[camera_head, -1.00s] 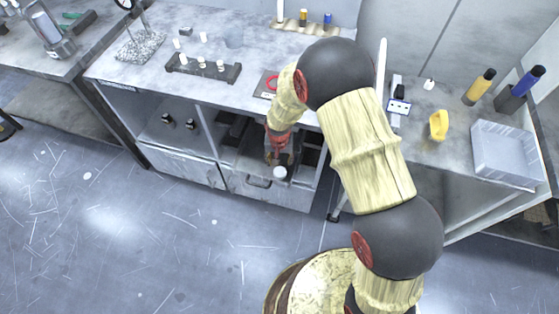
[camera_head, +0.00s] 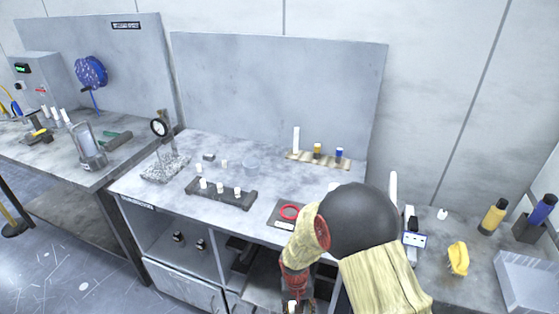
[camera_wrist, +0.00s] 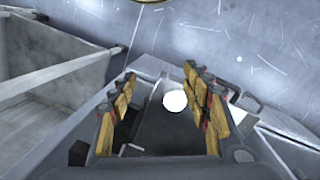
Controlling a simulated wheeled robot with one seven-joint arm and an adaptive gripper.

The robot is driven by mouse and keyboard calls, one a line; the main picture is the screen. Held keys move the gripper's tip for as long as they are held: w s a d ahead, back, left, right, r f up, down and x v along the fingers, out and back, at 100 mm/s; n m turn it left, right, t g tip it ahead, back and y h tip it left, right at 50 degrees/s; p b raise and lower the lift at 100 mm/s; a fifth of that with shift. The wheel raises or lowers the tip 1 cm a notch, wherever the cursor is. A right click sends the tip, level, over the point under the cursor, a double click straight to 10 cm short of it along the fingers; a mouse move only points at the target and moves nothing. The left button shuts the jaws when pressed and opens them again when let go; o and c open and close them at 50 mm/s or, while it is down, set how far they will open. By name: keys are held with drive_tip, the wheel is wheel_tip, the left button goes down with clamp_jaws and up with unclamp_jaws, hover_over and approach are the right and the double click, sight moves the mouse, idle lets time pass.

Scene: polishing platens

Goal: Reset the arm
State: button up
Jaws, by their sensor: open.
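My gripper (camera_wrist: 161,78) is open in the wrist view, with its yellow-and-black fingers spread apart. A round white top (camera_wrist: 175,101) shows between the fingers, nearer the right one. I cannot tell how far below the fingers it lies. In the head view, my gripper (camera_head: 296,301) is at the bottom edge, partly cut off, in front of the bench's open lower compartment. My arm reaches down to it from the right and hides part of the bench top.
A right-hand counter holds a yellow item (camera_head: 457,258) and a grey bin (camera_head: 527,283). An open grey compartment (camera_wrist: 60,75) lies left of my gripper.

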drive_tip(key=s+d+r+t, duration=0.2)
drive_tip(key=s+d+r, duration=0.2)
drive_tip(key=r, duration=0.9)
drive_tip(key=s+d+r+t, duration=0.2)
drive_tip(key=s+d+r, duration=0.2)
drive_tip(key=r, duration=1)
drive_tip(key=s+d+r+t+y, duration=0.1)
drive_tip(key=s+d+r, duration=0.3)
drive_tip(key=s+r, duration=0.5)
wheel_tip(320, 180, up, 4)
drive_tip(key=shift+s+d+r+m+t, duration=0.2)
drive_tip(key=shift+s+r+m+t, duration=0.15)
drive_tip(key=shift+t, duration=0.45)
